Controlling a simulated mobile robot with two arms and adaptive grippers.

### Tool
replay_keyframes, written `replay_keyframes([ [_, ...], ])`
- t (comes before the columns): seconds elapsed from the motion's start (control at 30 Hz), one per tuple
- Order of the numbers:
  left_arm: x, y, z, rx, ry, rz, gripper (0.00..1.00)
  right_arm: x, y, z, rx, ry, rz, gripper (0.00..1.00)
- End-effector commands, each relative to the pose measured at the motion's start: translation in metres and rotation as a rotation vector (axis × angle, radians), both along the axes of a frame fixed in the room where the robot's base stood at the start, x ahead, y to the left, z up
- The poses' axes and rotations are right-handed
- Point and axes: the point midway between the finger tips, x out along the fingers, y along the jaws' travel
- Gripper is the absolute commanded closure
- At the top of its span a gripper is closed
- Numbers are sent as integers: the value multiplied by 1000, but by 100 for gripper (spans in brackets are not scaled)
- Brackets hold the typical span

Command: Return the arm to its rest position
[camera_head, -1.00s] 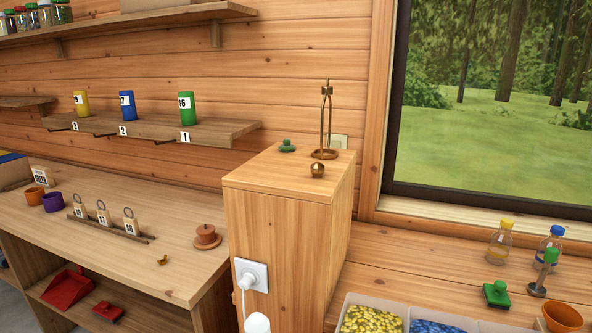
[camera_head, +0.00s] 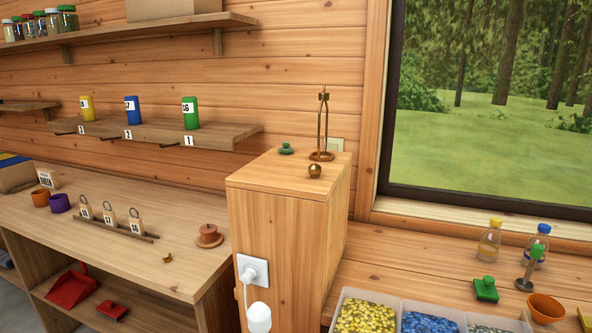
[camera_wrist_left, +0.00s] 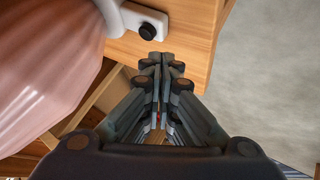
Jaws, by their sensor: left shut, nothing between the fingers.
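My left gripper (camera_wrist_left: 161,68) shows in the left wrist view. Its fingers are together and hold nothing. Past the fingertips is a light wooden surface (camera_wrist_left: 185,55) with an edge running down on the right. A white bracket with a black knob (camera_wrist_left: 147,31) sits on that wood just above the fingertips, and a large pinkish, ribbed rounded thing (camera_wrist_left: 45,65) fills the left side close to the camera. I cannot tell whether the fingers touch the wood. Neither of my arms shows in the head view, and my right gripper is in no view.
The head view shows a wooden cabinet (camera_head: 275,245) with a socket and white plug (camera_head: 252,270) on its side. A workbench (camera_head: 120,235) stands left, and a lower counter (camera_head: 400,260) with bins and bottles stands right. Grey floor (camera_wrist_left: 270,70) is clear in the wrist view.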

Motion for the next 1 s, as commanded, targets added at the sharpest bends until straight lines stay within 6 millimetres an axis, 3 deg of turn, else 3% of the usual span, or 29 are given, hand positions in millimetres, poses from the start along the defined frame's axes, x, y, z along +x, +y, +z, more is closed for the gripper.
replay_keyframes([
  [0.47, -28, 46, 12, 125, 198, -152, 100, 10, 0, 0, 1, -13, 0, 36],
  [0.7, -62, 73, 35, 220, 392, -446, 100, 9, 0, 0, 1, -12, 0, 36],
  [1.0, -97, 77, 69, 306, 506, -865, 100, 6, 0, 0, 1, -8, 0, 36],
])
